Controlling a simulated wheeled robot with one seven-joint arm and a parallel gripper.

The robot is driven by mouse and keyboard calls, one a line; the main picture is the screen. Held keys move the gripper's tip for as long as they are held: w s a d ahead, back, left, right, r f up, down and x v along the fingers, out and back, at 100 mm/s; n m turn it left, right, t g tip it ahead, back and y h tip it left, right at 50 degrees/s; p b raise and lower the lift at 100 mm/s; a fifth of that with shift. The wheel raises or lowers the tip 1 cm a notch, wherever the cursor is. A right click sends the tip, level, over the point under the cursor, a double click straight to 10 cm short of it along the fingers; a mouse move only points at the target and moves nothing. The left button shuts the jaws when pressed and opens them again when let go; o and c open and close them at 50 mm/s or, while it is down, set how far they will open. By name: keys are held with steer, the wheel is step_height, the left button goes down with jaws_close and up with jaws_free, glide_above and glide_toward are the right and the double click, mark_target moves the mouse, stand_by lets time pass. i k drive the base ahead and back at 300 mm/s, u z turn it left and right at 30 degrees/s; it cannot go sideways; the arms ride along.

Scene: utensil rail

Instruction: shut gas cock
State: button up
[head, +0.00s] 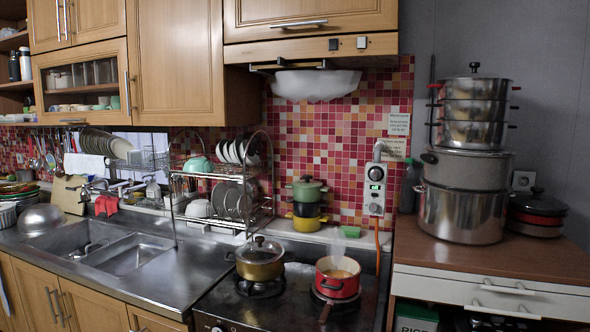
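A grey-white gas cock unit (375,190) is fixed to the tiled wall behind the right side of the stove. It has a round black dial with a small green display and a lower white part. A grey pipe (379,151) bends into its top. An orange hose (377,243) runs down from it behind the stove. I cannot tell from this distance whether the cock is open or shut. My gripper is not in view.
On the stove (290,300) stand a lidded brown pot (260,262) and a red pot (337,279) with its handle toward the front. Stacked steel pots (465,205) stand on the right counter (510,262). A dish rack (222,195) stands left of the stove.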

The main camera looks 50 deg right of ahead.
mark_target(375, 175)
steer(key=z, duration=0.6)
steer(key=i, duration=0.85)
steer(key=z, duration=1.2)
steer(key=i, duration=0.25)
steer(key=z, duration=0.1)
